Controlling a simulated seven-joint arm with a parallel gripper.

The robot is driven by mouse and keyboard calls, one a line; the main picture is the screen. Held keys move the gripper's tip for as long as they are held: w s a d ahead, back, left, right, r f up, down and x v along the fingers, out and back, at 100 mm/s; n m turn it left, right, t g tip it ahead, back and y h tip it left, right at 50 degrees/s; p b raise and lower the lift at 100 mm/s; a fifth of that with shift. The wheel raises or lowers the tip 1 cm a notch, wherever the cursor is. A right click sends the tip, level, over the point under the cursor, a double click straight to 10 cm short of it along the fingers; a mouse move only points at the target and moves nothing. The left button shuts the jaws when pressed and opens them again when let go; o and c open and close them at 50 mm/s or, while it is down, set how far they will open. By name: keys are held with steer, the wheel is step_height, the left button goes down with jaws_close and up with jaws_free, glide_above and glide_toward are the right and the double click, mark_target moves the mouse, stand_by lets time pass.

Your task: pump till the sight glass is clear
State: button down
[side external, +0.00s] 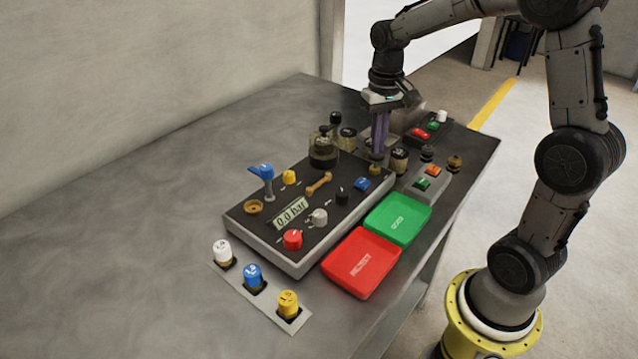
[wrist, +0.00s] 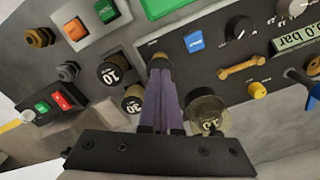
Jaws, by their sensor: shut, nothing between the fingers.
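My gripper (side external: 378,158) points down at the far edge of the grey panel box, its purple fingers together with nothing between them. Its tips are at the top of a small brass-and-dark round knob (side external: 376,169), perhaps a pump plunger; whether they touch it is unclear. In the wrist view the fingertips (wrist: 160,78) meet the same knob (wrist: 159,62). A see-through cup with dark contents (side external: 323,155), likely the sight glass, stands left of the gripper; it also shows in the wrist view (wrist: 208,112). The panel display (side external: 291,214) reads 0.0 bar.
The panel carries a blue lever (side external: 262,170), a tan handle (side external: 319,183) and a red knob (side external: 292,239). Black numbered cylinders (wrist: 114,73) stand close to the fingers. Green (side external: 398,219) and red (side external: 361,263) trays lie in front. The table's left side is clear.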

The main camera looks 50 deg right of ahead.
steer(key=shift+f, duration=1)
steer(key=shift+r, duration=1.65)
steer(key=shift+f, duration=0.15)
steer(key=shift+r, duration=1.6)
steer(key=shift+w+a+r, duration=0.1)
steer(key=shift+a+r, duration=0.05)
steer(key=shift+a, duration=0.05)
steer(key=s+a+r+n+t, duration=0.1)
steer(key=s+a+r+t, duration=0.1)
steer(key=s+a+r, duration=0.3)
steer(key=s+a+f+n+t, duration=0.1)
steer(key=s+a+n, duration=0.1)
steer(key=s, duration=0.4)
steer(key=s+a+f+n+t, duration=0.2)
steer(key=s+a+n, duration=0.1)
steer(key=s, duration=0.3)
steer(key=shift+s+a+t, duration=0.3)
steer(key=shift+s+a, duration=0.1)
steer(key=shift+a, duration=0.3)
